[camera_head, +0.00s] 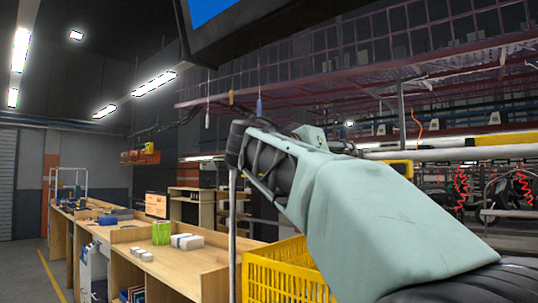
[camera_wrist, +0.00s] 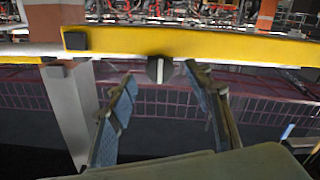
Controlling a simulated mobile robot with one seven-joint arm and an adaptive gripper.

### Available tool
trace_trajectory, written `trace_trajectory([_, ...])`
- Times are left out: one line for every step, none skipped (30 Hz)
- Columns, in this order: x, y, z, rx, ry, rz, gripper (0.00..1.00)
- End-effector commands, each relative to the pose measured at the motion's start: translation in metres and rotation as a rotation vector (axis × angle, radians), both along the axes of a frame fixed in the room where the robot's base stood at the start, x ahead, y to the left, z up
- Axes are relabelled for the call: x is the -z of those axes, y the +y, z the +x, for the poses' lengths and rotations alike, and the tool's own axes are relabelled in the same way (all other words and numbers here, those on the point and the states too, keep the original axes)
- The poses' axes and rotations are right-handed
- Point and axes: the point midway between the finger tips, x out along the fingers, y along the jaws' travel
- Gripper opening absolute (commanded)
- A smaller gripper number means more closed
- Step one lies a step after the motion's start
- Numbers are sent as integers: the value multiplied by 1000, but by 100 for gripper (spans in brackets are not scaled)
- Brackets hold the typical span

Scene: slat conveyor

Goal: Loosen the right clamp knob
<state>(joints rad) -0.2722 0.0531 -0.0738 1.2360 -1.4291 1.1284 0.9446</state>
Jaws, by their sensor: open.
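The fingertips reach about the knob's height in the picture; I see no contact.
A grey post (camera_wrist: 68,115) stands left of the fingers. A yellow crate (camera_head: 285,275) is beside my arm in the head view. Wooden benches (camera_head: 190,262) with boxes line the left. Rails and hanging red coiled hoses (camera_head: 461,188) are at the right.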

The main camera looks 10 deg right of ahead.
Motion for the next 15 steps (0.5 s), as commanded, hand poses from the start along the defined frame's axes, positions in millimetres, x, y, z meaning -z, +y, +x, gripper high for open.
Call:
trace_trajectory([-1, -7, 5, 3, 1, -1, 46])
trace_trajectory([-1, -10, 8, 3, 1, -1, 46])
trace_trajectory([-1, -14, 11, 2, 0, -1, 46])
trace_trajectory([-1, -16, 12, 2, 0, -1, 46])
trace_trajectory([-1, -18, 14, 2, 0, -1, 46])
trace_trajectory([-1, -20, 16, 1, 1, -1, 46])
trace_trajectory([-1, -21, 17, 0, 1, -1, 46])
trace_trajectory([0, -22, 18, -1, 1, 0, 46])
trace_trajectory([0, -23, 19, -1, 1, 0, 46])
trace_trajectory([0, -24, 19, -1, 1, 0, 46])
trace_trajectory([0, -24, 19, -1, 1, 0, 46])
trace_trajectory([0, -24, 19, -1, 1, 0, 46])
trace_trajectory([0, -24, 19, -1, 1, 0, 46])
trace_trajectory([0, -24, 19, -1, 1, 0, 46])
trace_trajectory([0, -24, 19, -1, 1, 0, 46])
